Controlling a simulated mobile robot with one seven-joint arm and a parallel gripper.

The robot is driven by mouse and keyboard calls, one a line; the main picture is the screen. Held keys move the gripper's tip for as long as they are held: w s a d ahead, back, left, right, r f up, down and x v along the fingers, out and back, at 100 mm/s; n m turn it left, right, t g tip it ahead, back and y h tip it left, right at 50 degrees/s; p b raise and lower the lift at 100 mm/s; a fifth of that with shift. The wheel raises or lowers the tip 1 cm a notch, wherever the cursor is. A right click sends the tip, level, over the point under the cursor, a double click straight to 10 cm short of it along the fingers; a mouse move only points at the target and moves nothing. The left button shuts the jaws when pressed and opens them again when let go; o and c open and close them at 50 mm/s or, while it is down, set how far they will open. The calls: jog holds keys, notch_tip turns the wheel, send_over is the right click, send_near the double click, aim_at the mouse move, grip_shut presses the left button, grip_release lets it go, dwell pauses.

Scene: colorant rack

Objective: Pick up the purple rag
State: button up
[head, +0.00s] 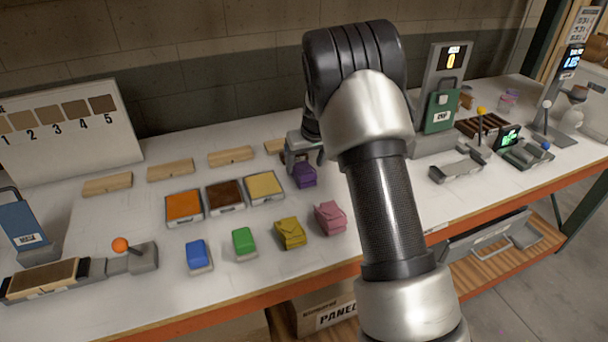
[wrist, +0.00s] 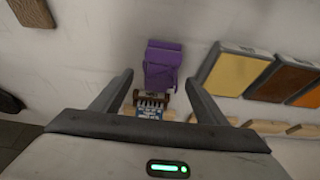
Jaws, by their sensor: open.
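The purple rag (head: 304,175) is a small folded bundle on the white table, just right of the yellow square tray. My gripper (head: 303,155) is above and close to it in the head view, partly hidden behind my arm. In the wrist view the purple rag (wrist: 162,65) lies beyond the fingertips, roughly centred between them. My gripper (wrist: 158,82) is open there with nothing between its fingers. I cannot tell the exact height of the fingers above the rag.
Orange (head: 184,207), brown (head: 225,196) and yellow (head: 264,187) trays sit left of the rag. Blue (head: 197,252), green (head: 244,241), yellow (head: 290,232) and pink (head: 330,217) folded items lie in front. Wooden blocks (head: 231,156) line the back.

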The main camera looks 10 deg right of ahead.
aim_at(304, 167)
jog(key=x, duration=0.4)
jog(key=c, duration=1.1)
notch_tip(304, 167, up, 10)
jog(key=shift+f, duration=0.1)
jog(key=shift+c, duration=0.2)
